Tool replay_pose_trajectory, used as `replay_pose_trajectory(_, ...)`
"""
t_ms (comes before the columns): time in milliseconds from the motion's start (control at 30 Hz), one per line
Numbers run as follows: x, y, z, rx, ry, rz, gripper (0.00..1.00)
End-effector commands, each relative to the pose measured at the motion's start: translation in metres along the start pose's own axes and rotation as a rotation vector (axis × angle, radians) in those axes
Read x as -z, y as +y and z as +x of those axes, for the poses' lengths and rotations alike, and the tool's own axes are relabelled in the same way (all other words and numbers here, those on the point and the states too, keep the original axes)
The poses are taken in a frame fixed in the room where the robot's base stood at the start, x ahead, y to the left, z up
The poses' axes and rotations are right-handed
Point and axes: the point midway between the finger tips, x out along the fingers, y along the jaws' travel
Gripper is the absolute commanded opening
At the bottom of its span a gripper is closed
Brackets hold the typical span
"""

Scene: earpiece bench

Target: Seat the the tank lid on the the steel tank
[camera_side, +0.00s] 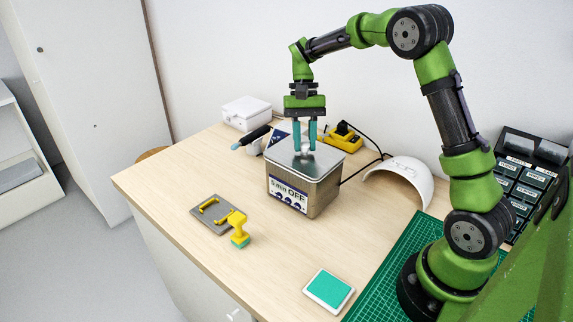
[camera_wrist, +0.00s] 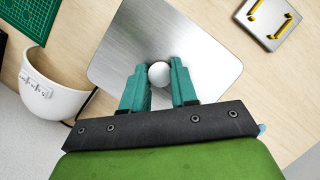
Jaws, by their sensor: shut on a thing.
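The steel tank (camera_side: 292,195) stands on the wooden bench, with a front panel reading "5 min OFF" and several knobs. The tank lid (camera_side: 316,162), a flat steel plate with a round white knob, lies over the top of the tank. In the wrist view the lid (camera_wrist: 207,55) fills the middle and hides the tank below. My gripper (camera_side: 305,150) points down at the lid, its teal fingers shut on the white knob. In the wrist view my gripper (camera_wrist: 158,78) has a finger on either side of the knob. I cannot tell whether the lid rests fully on the rim.
Behind the tank are a white box (camera_side: 246,112) and a yellow device (camera_side: 343,138) with a black cable. A white curved shell (camera_side: 400,180) stands to the right. A grey plate (camera_side: 212,213) with yellow handles and a yellow stamp (camera_side: 239,227) lie in front. A teal pad (camera_side: 329,290) lies near the front edge.

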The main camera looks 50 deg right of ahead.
Motion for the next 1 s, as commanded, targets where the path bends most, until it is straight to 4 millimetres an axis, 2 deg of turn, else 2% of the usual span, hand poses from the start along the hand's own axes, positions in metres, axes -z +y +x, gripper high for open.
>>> replay_pose_trajectory(67,0.0,0.0,0.0,0.0,0.0,0.0,0.0)
replay_pose_trajectory(100,0.0,0.0,0.0,0.0,0.0,0.0,0.34)
replay_pose_trajectory(267,0.0,0.0,0.0,0.0,0.0,0.0,0.58)
replay_pose_trajectory(533,0.0,0.0,-0.001,-0.001,0.0,0.0,0.58)
replay_pose_trajectory(667,0.001,0.0,-0.009,0.0,0.002,0.0,0.58)
replay_pose_trajectory(767,0.001,0.0,-0.025,0.002,0.004,0.001,0.58)
replay_pose_trajectory(1000,0.001,0.0,-0.077,0.003,0.004,0.002,0.58)
